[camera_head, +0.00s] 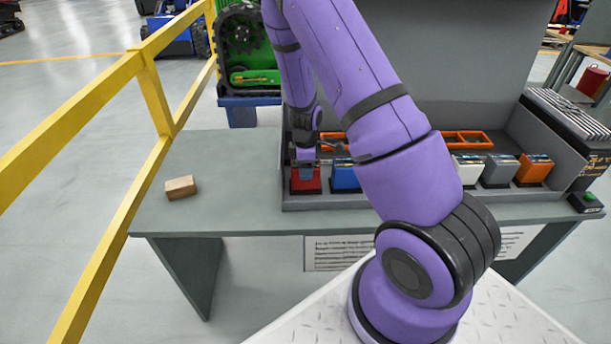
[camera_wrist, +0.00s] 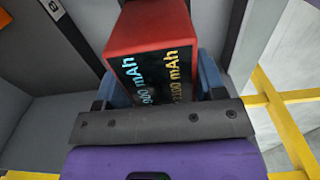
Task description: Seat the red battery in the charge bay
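The red battery (camera_head: 306,183) is at the left end of a row of batteries in the grey rack on the bench. In the wrist view the red battery (camera_wrist: 152,30) fills the middle, with a black label marked in mAh. My gripper (camera_head: 305,168) reaches down onto it from above. In the wrist view the blue fingers of my gripper (camera_wrist: 164,88) lie close along both sides of the battery, shut on it. The battery's lower end is hidden in the wrist view. I cannot tell which place is the charge bay; my arm hides the middle of the rack.
Blue (camera_head: 345,179), white (camera_head: 467,168), grey (camera_head: 499,171) and orange (camera_head: 534,170) batteries stand along the row. An orange tray (camera_head: 462,139) lies behind them. A wooden block (camera_head: 180,187) rests on the bench's left part, otherwise clear. A yellow railing (camera_head: 155,92) runs along the left.

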